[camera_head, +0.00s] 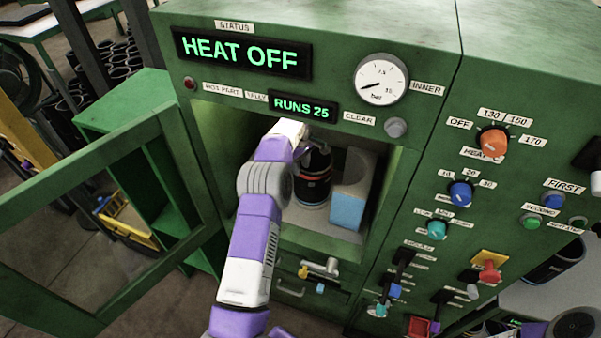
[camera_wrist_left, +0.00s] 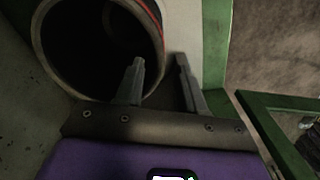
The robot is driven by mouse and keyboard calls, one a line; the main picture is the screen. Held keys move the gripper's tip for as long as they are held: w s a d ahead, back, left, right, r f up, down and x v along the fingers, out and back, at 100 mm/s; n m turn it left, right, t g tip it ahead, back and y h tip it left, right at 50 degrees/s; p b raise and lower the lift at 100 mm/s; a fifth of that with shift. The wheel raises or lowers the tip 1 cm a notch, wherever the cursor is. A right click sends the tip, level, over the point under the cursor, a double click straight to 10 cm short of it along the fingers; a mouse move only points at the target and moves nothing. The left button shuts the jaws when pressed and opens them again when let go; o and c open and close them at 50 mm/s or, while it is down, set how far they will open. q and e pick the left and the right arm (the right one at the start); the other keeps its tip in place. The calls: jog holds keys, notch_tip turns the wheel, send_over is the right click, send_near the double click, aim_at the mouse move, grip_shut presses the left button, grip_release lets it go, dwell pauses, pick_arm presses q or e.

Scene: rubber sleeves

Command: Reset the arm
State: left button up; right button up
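My left arm reaches through the open front of the green machine (camera_head: 420,45) into its chamber. My left gripper (camera_wrist_left: 160,66) is open in the left wrist view, its two fingers apart. A black sleeve (camera_head: 312,188) with a red-orange band stands upright in the chamber, just beyond the end of my arm. In the left wrist view, the sleeve's round mouth (camera_wrist_left: 152,30) is close ahead; the left finger overlaps its rim and the right finger is outside it. I cannot tell whether either finger touches. My right gripper is not in view.
A grey-and-blue block (camera_head: 348,208) stands right of the sleeve. The green framed door (camera_head: 95,240) is swung open at left. The status display (camera_head: 240,52) reads HEAT OFF; the tally (camera_head: 303,107) reads RUNS 25. Knobs and levers line the right panel.

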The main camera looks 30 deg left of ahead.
pick_arm(q)
jog(key=shift+r, duration=0.75)
